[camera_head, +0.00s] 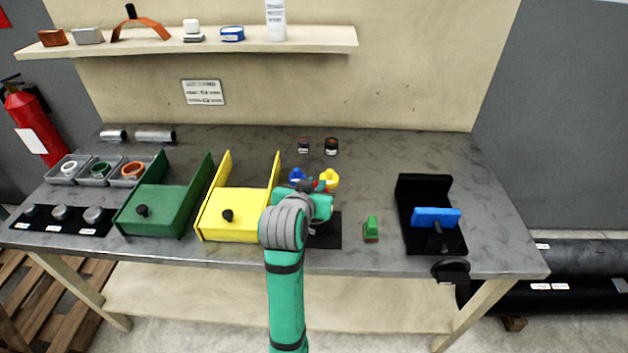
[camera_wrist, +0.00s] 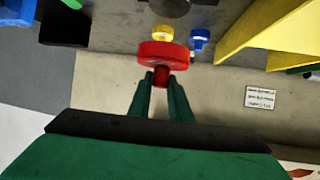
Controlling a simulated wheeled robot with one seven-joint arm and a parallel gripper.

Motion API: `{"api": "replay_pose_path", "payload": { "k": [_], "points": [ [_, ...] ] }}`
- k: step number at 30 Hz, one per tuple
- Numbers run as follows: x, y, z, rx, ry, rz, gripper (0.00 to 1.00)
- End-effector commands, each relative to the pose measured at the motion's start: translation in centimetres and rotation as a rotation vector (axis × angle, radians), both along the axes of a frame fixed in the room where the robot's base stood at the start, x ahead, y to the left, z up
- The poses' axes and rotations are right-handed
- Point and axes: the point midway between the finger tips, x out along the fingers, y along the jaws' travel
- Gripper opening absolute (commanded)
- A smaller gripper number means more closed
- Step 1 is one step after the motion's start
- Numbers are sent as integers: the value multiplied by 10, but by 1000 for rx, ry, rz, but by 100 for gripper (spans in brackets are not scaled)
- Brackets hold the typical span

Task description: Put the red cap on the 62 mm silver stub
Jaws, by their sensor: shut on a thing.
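My gripper (camera_wrist: 161,84) is shut on the stem of the red cap (camera_wrist: 164,54), a wide red disc, and holds it up in the wrist view. In the head view my gripper (camera_head: 322,187) is over the middle of the bench, and only bits of red show by it. I cannot identify the 62 mm silver stub for sure. Two silver cylinders (camera_head: 155,136) lie at the back left. Silver round pieces (camera_head: 95,215) stand on a labelled black strip at the front left. A black plate (camera_head: 328,238) is partly hidden under my arm.
A yellow piece (camera_head: 331,179) and a blue piece (camera_head: 297,174) are close by my gripper. The yellow box (camera_head: 235,235) and green box (camera_head: 150,224) stand left. A green block (camera_head: 371,229) and a black fixture with a blue bar (camera_head: 436,217) are right. The back right is clear.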

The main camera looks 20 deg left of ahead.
Motion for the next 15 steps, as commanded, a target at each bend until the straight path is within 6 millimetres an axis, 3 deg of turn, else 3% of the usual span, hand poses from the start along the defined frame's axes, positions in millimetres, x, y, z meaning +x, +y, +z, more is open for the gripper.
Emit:
{"api": "replay_pose_path", "payload": {
  "k": [15],
  "points": [
    [-1, 4, -32, 0, 1, 5, 0]
  ]
}}
